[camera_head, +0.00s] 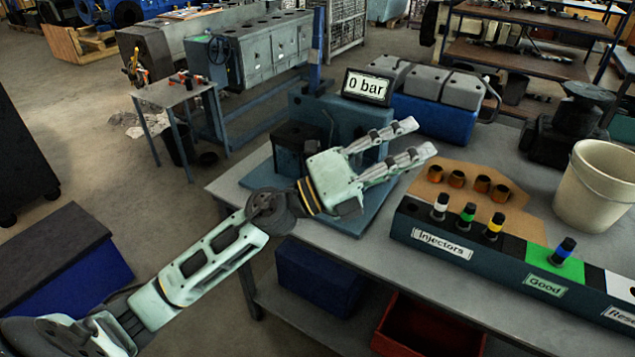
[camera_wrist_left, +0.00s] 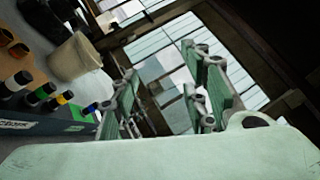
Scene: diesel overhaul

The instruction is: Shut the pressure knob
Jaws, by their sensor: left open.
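My left gripper (camera_head: 408,142) is open and empty. It reaches in from the left over the workbench, in front of the blue tester (camera_head: 312,108) with the "0 bar" display (camera_head: 367,86). Its fingers point right and hide part of the tester and its base plate. I cannot make out the pressure knob; it may be behind the gripper. In the left wrist view, the open fingers (camera_wrist_left: 165,100) show against the roof windows, with nothing between them. My right gripper is not in view.
An injector rack (camera_head: 475,245) with labelled sections holds several injectors on the bench. Several copper-coloured sleeves (camera_head: 480,184) sit on a brown board behind it. A cream bucket (camera_head: 592,185) stands at the right. A red bin (camera_head: 425,325) lies below the bench.

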